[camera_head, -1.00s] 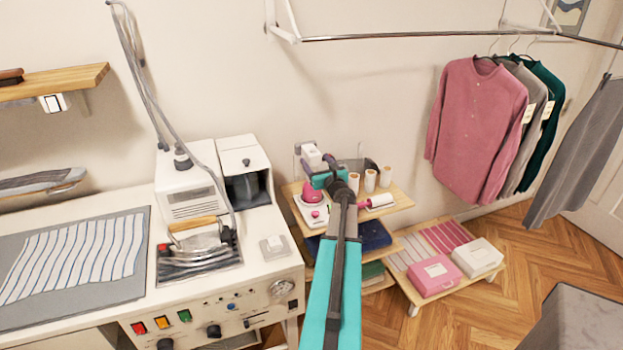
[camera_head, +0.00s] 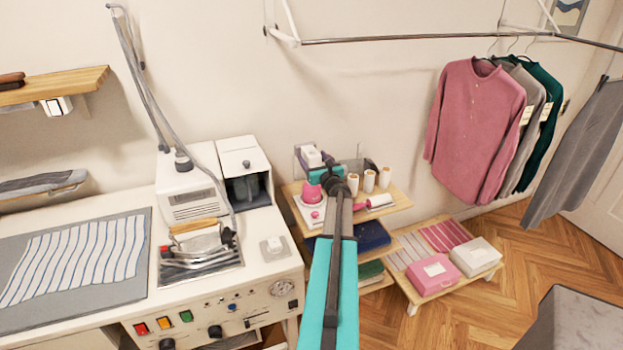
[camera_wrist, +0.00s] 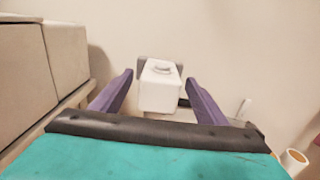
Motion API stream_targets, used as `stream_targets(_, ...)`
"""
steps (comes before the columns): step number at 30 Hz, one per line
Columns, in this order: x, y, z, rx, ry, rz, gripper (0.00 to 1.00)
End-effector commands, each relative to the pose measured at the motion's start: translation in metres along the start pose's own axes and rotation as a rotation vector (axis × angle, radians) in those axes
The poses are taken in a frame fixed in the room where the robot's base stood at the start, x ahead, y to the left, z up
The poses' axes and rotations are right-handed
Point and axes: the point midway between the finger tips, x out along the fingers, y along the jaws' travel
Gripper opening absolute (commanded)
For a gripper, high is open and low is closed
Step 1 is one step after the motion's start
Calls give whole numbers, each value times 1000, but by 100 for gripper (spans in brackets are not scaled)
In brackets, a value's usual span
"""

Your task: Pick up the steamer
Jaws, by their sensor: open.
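A small white block-shaped thing with a round knob on top, which appears to be the steamer, shows in the wrist view (camera_wrist: 160,92) with a grey part behind it. In the head view it (camera_head: 312,156) is at the back of the wooden shelf unit's top. My gripper (camera_wrist: 159,77) is open, with one purple finger on each side of the white thing in the picture. Gaps show between both fingers and it. I cannot tell how far ahead of the fingertips it is.
The shelf top (camera_head: 398,197) also holds a pink item (camera_head: 311,195), white spools (camera_head: 369,181) and a pink-handled roller (camera_head: 376,202). A white ironing machine (camera_head: 198,190) stands to the left. Clothes (camera_head: 474,130) hang at right. The wall is close behind the shelf.

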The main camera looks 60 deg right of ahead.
Motion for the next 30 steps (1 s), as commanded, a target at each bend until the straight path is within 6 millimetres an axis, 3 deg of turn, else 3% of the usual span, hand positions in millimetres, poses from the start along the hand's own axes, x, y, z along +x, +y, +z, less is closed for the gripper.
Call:
stream_targets(9,23,0,0,0,1,0,68)
stream_targets(28,24,1,0,0,0,1,68)
stream_targets(30,24,1,0,0,0,1,56)
